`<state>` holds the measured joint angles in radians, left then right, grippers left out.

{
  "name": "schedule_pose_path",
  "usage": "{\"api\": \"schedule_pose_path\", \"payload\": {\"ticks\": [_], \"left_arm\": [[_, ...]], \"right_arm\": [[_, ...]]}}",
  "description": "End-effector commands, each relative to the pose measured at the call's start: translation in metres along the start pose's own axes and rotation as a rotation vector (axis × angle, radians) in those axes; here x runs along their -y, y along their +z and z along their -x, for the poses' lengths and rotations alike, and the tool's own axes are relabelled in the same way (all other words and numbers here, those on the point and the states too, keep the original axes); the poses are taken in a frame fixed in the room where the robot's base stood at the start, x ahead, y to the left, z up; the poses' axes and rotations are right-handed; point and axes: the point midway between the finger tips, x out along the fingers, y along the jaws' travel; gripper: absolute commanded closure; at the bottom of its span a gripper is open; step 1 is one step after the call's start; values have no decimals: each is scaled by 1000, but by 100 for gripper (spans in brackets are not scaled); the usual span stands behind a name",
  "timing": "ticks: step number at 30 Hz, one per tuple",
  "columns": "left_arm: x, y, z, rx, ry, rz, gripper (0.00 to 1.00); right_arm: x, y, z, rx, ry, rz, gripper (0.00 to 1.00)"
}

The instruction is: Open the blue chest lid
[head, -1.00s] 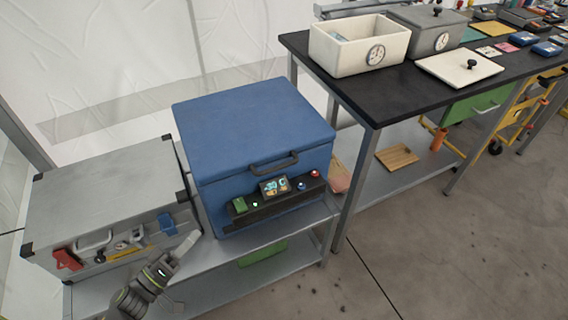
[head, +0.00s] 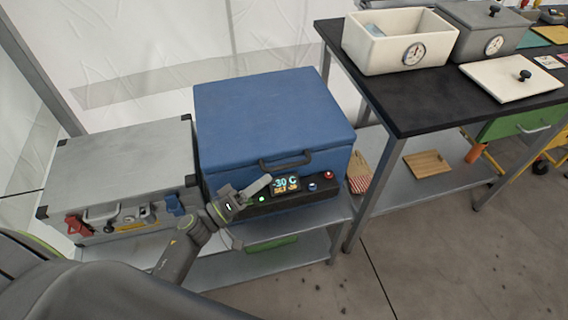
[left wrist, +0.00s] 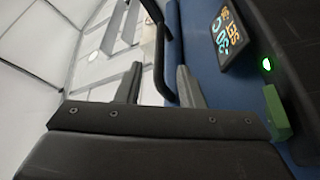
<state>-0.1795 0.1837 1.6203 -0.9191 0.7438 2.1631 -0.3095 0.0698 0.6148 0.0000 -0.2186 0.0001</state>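The blue chest (head: 275,125) stands on a metal shelf with its lid closed. A dark handle (head: 286,161) is on the lid's front edge; it also shows in the left wrist view (left wrist: 158,55). My left gripper (head: 250,208) is in front of the chest's control panel, left of and below the handle, and covers part of the panel. Its fingers (left wrist: 160,88) are apart in the left wrist view. The handle shows ahead between and beyond them; I cannot tell whether they touch it. My right gripper is not in view.
The panel has a display (head: 286,184) reading -30 C and small knobs. A grey case (head: 120,165) stands left of the chest. A black-topped table (head: 415,105) with a white box (head: 385,55) is at right. Open floor lies at lower right.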

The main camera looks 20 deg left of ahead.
Motion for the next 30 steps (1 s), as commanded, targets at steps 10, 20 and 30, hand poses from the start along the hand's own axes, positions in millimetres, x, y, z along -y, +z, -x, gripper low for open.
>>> {"api": "schedule_pose_path", "payload": {"ticks": [10,20,30], "left_arm": [[0,0,-62,-1,2,1,66],[0,0,-73,-1,-1,2,66],[0,0,-72,0,-1,1,94]], "right_arm": [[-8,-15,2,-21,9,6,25],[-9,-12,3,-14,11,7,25],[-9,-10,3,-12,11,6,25]]}}
